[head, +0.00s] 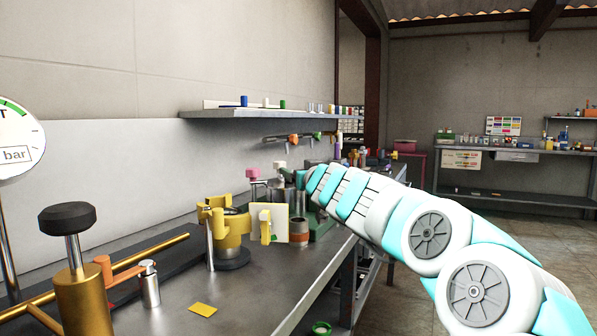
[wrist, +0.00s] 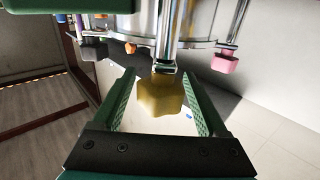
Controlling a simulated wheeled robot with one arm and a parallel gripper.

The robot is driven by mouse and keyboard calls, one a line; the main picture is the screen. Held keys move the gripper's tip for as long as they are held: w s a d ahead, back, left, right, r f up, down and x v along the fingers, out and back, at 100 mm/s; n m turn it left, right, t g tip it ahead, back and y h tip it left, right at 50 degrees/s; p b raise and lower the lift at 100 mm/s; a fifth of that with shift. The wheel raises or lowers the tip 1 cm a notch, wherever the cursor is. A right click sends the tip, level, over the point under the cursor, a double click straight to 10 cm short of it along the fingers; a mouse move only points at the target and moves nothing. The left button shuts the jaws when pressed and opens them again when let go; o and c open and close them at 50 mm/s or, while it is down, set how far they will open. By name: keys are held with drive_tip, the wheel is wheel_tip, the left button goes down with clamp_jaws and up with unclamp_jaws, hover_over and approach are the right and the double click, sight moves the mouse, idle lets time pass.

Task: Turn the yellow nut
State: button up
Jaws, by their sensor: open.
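The yellow nut (wrist: 160,96) is a lobed knob on a shiny metal stem (wrist: 166,38) in the wrist view. My gripper (wrist: 158,78) is open, with one green finger on each side of the nut. The nut sits between the fingers near their tips. In the head view my arm reaches to a metal vessel (head: 284,187) on the bench, and I cannot make out the nut there.
A pink knob (wrist: 225,62) stands to the right of the nut, with dark and orange knobs to the left. On the bench (head: 255,285) a yellow clamp fixture (head: 232,228), a brown cup (head: 299,232) and brass valve piping stand nearer. A shelf (head: 270,114) hangs above.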

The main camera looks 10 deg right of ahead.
drive_tip(key=shift+c, duration=0.2)
clamp_jaws()
idle(0.3)
drive_tip(key=shift+r, duration=0.2)
